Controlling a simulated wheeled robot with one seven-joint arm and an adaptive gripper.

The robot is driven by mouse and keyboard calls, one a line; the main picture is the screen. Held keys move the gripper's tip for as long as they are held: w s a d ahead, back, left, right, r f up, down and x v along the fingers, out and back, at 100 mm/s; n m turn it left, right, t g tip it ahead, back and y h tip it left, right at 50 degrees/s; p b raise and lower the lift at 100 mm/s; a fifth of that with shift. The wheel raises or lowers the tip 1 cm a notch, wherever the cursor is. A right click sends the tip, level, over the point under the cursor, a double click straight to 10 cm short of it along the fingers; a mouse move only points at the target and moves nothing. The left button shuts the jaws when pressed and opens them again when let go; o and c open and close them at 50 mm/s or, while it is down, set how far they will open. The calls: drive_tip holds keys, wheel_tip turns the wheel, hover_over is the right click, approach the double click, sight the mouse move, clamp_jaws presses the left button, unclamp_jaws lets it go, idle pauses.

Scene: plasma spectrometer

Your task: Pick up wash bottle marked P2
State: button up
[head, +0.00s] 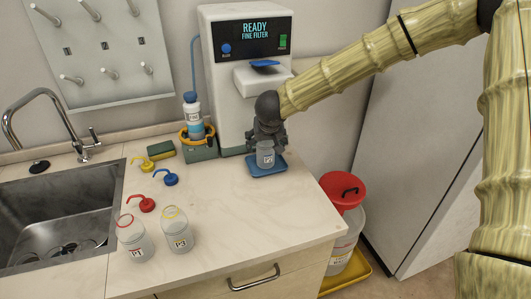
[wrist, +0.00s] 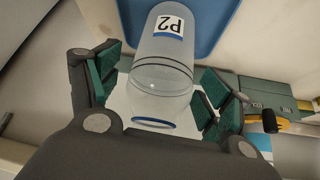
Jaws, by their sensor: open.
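The wash bottle marked P2 (wrist: 163,70) is clear, with a white P2 label and a blue ring at its open neck. In the head view the bottle (head: 265,157) stands on a small blue tray (head: 279,168) in front of the white machine. My gripper (head: 267,138) is above it, pointing down. In the wrist view my gripper (wrist: 158,88) is open, with green finger pads on both sides of the bottle's upper part. A gap shows on the left side; the right pads look close, and I cannot tell whether they touch.
Bottles P1 (head: 133,243) and one with a yellow ring (head: 177,236) stand at the counter front. Red (head: 144,204), blue (head: 169,178) and yellow (head: 143,163) spout caps lie nearby. The white machine (head: 229,85) is close behind my gripper. The counter's right front is clear.

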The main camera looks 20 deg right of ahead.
drive_tip(key=shift+f, duration=0.15)
drive_tip(key=shift+w, duration=0.1)
drive_tip(key=shift+c, duration=0.5)
drive_tip(key=c, duration=1.3)
